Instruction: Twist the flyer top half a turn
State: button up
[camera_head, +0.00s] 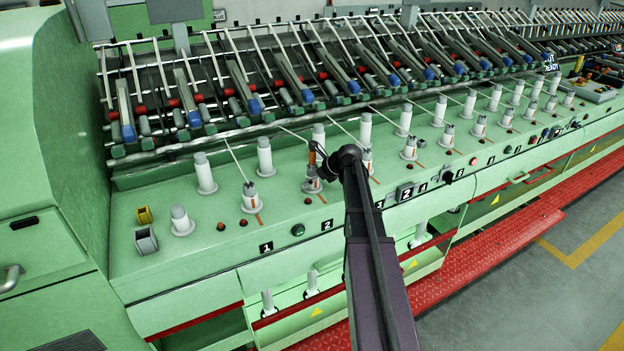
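Flyer tops stand in a front row along the green machine deck, each a short white-grey cap on a round base with an orange mark beside it. One flyer top (312,185) is near number 2, with my gripper (317,169) right at its upper part. My gripper is small and dark here, at the end of my arm, which reaches up from the bottom of the picture. A thin orange-brown piece shows beside the gripper. The fingers are too small and covered to tell whether they are open or touching the cap.
Another flyer top (250,197) stands to the left near number 1. Taller white bobbins (264,157) stand behind in a row. Slanted threads run to the drafting rollers at the back. A grey bin (146,240) sits at the left. The red step (480,260) runs along the front.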

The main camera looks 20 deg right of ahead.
jog(key=c, duration=0.9)
jog(key=shift+o, duration=0.2)
jog(key=shift+s, duration=0.1)
jog(key=shift+a+m+h, duration=0.1)
jog(key=shift+m+h, duration=0.4)
jog(key=shift+m, duration=0.2)
jog(key=shift+m+t+h, duration=0.5)
jog(key=shift+m+h, duration=0.1)
jog(key=shift+m, duration=0.2)
jog(key=shift+m+h, duration=1.2)
jog(key=shift+m, duration=0.4)
